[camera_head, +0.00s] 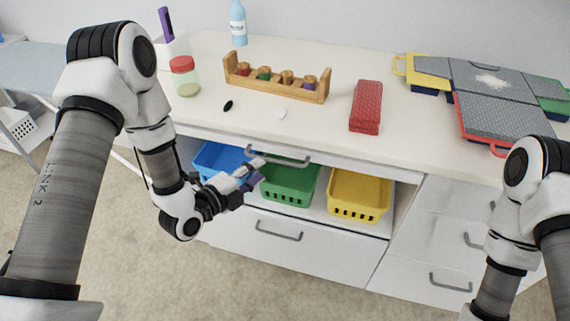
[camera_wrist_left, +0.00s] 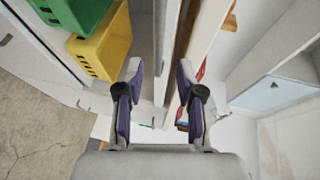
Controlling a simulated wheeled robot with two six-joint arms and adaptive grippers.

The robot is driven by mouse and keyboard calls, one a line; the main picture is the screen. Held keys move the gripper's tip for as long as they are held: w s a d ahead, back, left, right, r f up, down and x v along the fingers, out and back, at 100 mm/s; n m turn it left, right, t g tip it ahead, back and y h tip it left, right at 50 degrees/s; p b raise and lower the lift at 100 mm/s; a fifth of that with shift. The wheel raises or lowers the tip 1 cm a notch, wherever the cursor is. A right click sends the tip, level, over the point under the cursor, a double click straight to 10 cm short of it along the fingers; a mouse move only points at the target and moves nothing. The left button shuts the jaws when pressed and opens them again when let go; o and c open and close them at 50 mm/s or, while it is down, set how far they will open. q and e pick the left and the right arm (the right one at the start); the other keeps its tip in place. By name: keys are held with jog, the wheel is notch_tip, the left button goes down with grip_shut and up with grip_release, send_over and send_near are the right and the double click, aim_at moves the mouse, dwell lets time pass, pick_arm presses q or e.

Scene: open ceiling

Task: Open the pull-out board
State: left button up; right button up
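The white pull-out board (camera_head: 350,168) sits just under the worktop, its front level with the desk edge. Its grey bar handle (camera_head: 285,161) is on the front. My left gripper (camera_head: 256,172) is at the left end of this handle, in front of the open shelf. In the left wrist view the two fingers (camera_wrist_left: 160,78) stand apart, with nothing clearly held between them. I cannot tell whether a finger touches the handle. My right arm shows at the lower right, but its gripper is out of view.
Blue (camera_head: 217,160), green (camera_head: 290,184) and yellow (camera_head: 359,194) baskets stand on the shelf below the board. A drawer (camera_head: 300,243) is beneath them. The floor in front is clear.

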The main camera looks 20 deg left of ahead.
aim_at(273, 161)
pick_arm(q)
jog(key=x, duration=0.7)
jog(key=shift+p, duration=0.35)
jog(key=shift+w+f, duration=0.1)
jog(key=shift+w, duration=0.05)
jog(key=shift+a, duration=0.1)
grip_shut()
